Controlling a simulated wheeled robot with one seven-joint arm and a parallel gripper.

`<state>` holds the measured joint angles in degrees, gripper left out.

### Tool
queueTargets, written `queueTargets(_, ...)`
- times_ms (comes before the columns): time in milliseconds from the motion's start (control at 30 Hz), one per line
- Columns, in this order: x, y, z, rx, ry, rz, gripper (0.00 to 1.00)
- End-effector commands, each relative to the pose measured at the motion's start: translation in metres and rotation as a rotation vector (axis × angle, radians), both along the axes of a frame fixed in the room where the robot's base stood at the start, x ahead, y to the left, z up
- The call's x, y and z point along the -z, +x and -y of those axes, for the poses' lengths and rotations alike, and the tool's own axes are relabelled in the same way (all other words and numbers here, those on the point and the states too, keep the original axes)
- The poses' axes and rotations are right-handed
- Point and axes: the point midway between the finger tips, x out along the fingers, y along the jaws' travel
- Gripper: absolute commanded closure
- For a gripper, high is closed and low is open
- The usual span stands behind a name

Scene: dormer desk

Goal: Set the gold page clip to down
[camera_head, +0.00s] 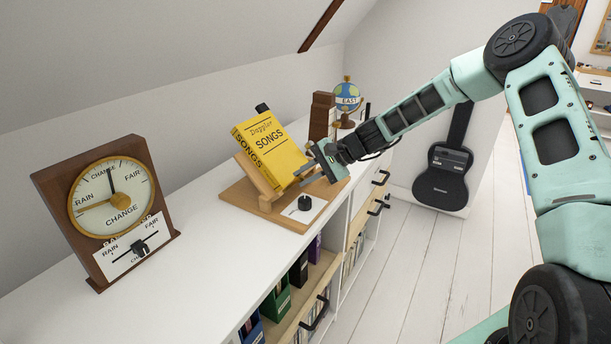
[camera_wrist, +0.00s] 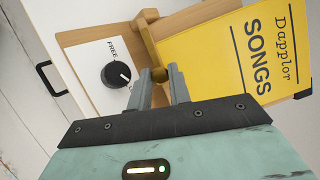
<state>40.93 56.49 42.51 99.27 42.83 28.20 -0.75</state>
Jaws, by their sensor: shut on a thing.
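The gold page clip (camera_wrist: 150,48) is a slim gold bar with a round knob at its near end. It lies beside the yellow SONGS book (camera_wrist: 215,65), along the edge of the wooden stand. My gripper (camera_wrist: 160,77) has its two fingers on either side of the knob and is shut on it. In the head view my gripper (camera_head: 310,175) is at the right lower side of the book (camera_head: 269,151), which leans on the stand (camera_head: 240,199). The clip is mostly hidden by my gripper there.
A black dial (camera_wrist: 116,74) on a white FREE plate sits close to my fingers. A barometer clock (camera_head: 112,205) stands at the left of the white cabinet top (camera_head: 180,255). A globe (camera_head: 347,99) stands behind, and a guitar case (camera_head: 444,177) leans on the wall.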

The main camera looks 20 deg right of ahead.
Motion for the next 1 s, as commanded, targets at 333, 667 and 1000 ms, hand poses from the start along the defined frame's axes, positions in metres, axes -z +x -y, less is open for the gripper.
queueTargets(333,0.0,0.0,0.0,0.0,0.0,-0.001,0.59)
queueTargets(667,-0.006,-0.004,0.009,0.001,0.0,0.0,0.59)
queueTargets(1000,-0.049,-0.031,0.063,0.004,-0.003,0.001,0.59)
